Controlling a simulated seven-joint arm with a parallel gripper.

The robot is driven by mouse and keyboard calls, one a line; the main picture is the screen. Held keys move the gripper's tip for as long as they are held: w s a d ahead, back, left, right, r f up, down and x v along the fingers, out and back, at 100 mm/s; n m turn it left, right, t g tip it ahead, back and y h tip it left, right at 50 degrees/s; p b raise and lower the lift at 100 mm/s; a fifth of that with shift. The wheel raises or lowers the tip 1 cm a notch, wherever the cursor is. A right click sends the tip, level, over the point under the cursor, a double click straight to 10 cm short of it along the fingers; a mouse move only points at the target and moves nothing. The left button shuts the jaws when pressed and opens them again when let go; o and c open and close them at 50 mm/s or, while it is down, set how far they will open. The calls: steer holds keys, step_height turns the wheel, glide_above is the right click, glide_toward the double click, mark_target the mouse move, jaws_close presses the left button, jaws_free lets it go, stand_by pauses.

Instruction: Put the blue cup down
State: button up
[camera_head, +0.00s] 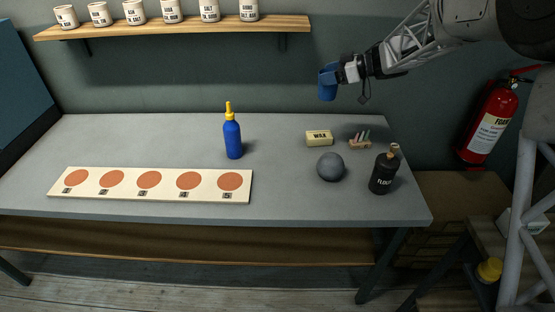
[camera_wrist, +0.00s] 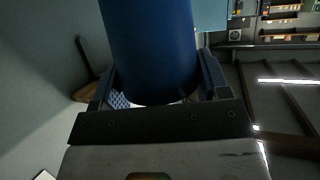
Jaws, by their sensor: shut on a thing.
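The blue cup (camera_head: 328,86) is held up in the air above the back right part of the table, well clear of its top. My gripper (camera_head: 343,73) is shut on the cup from its right side in the head view. In the wrist view the blue cup (camera_wrist: 150,45) fills the space between the two fingers of my gripper (camera_wrist: 158,88). The grey table (camera_head: 290,185) lies below. Part of the cup is cut off by the frame edge in the wrist view.
A wax block (camera_head: 319,138), a small holder (camera_head: 360,141), a grey ball (camera_head: 331,167) and a black flour bottle (camera_head: 383,172) stand at the table's right. A blue bottle (camera_head: 232,137) stands mid-table, behind a numbered board (camera_head: 150,193). A wall shelf (camera_head: 180,27) holds several jars. Table between bottle and wax is clear.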

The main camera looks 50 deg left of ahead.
steer(key=s+a+n+g+h, duration=0.1)
steer(key=s+a+n+g, duration=0.1)
steer(key=s+a, duration=0.35)
steer(key=s+a+n+g+h, duration=0.1)
steer(key=s+a+n+g, duration=0.15)
steer(key=s, duration=0.55)
step_height(320, 180, down, 13)
steer(key=shift+s+a+m+t+h, duration=0.25)
steer(key=shift+m+t+h, duration=0.1)
steer(key=shift+t, duration=0.1)
steer(key=shift+f, duration=0.1)
step_height(320, 180, down, 6)
steer(key=shift+f, duration=0.15)
steer(key=shift+f, duration=1.85)
steer(key=shift+f, duration=0.1)
